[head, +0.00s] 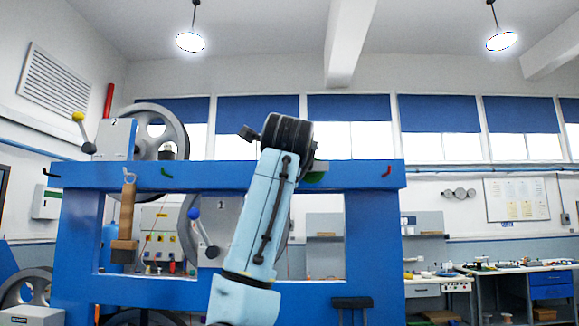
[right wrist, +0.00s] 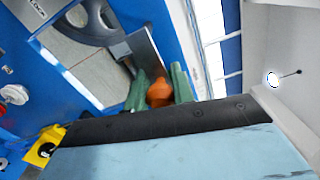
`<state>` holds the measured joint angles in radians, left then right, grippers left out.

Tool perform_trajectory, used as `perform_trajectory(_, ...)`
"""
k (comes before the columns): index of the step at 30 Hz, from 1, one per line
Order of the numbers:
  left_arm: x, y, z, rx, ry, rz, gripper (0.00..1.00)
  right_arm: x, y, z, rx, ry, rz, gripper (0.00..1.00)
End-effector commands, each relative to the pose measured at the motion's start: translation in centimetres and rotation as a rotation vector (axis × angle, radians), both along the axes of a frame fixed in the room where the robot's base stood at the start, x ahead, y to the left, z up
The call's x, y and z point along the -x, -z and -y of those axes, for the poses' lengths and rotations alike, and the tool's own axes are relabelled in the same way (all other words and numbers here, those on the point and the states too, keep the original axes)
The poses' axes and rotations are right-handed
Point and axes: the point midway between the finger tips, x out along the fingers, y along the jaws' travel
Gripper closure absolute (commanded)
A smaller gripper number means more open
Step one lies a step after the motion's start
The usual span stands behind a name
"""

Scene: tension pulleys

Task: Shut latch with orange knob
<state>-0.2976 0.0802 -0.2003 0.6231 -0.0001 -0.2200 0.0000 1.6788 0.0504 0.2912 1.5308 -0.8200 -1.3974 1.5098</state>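In the right wrist view an orange knob (right wrist: 159,93) sits between the two green fingers of my right gripper (right wrist: 160,85). The fingers flank it closely, but I cannot tell if both press on it. A grey bar or plate (right wrist: 146,50) lies just beyond the knob; how they join is hidden. In the head view my right arm rises in front of the blue frame (head: 375,240), and its wrist hides the orange knob. Only a bit of green shows beside the wrist. My left gripper is in neither view.
The blue frame carries a lever with a yellow knob (head: 78,117) by a wheel (head: 170,125), and a lever with a blue knob (head: 194,213). A brown weight (head: 125,245) hangs at left. Workbenches (head: 480,270) stand behind at right.

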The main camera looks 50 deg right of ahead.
Motion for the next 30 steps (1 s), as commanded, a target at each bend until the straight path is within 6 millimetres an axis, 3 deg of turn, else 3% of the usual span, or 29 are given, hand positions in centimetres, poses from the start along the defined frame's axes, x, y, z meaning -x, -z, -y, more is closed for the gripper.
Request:
perform_trajectory(1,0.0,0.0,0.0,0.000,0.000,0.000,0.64,0.0,0.2,0.1,-0.005,0.001,-0.001,0.70)
perform_trajectory(5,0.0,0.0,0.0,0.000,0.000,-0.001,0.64,0.0,0.1,0.0,-0.004,0.000,-0.002,0.54)
perform_trajectory(16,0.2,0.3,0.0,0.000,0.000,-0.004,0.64,0.3,0.1,-0.6,0.000,-0.002,-0.001,0.54)
perform_trajectory(30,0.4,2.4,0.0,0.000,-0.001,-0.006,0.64,6.5,0.2,-7.8,-0.001,-0.003,0.000,0.54)
